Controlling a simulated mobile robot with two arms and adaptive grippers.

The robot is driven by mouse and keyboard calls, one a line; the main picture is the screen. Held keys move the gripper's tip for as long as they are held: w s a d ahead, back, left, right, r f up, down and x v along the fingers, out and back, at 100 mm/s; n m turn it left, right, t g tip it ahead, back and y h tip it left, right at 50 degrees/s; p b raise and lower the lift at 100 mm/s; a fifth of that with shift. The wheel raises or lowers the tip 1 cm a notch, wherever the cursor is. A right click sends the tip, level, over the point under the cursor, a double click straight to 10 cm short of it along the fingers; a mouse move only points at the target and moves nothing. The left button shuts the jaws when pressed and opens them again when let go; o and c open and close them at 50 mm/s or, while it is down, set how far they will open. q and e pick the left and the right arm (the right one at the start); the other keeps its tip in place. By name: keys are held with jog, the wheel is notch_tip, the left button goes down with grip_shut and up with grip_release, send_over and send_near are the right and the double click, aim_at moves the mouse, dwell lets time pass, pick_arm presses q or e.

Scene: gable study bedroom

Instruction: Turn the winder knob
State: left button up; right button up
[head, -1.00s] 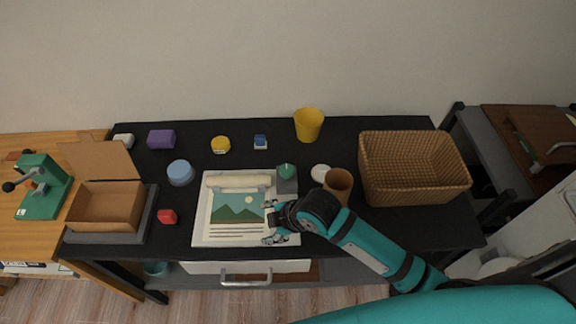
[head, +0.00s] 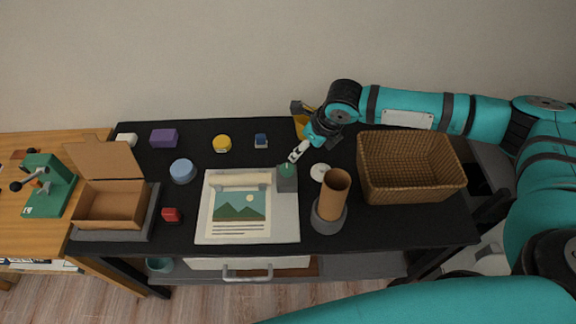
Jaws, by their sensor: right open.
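The winder is a white board (head: 206,225) with a paper roll (head: 240,180) across its top and a landscape picture (head: 240,209) hanging down from it. A grey block (head: 288,184) stands at the roll's right end, with a round green knob (head: 287,169) on top. My right gripper (head: 296,153) is open and empty, just behind and slightly right of the knob, with its fingers pointing toward it. It looks apart from the knob, though the exact gap is hard to tell. My left gripper is not in view.
A brown cup (head: 334,196) in a grey holder and a white round piece (head: 319,172) stand right of the knob. A wicker basket (head: 375,190) is farther right. A yellow cup (head: 299,126) is partly hidden behind my right gripper. Several small items lie to the left.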

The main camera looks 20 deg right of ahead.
aim_at(287, 168)
jog(key=p+x, duration=0.2)
jog(key=x, duration=1.4)
jog(key=shift+w+r, duration=0.1)
jog(key=shift+c, duration=0.5)
jog(key=c, duration=1.1)
jog(key=shift+o, duration=0.2)
jog(key=shift+m, duration=0.3)
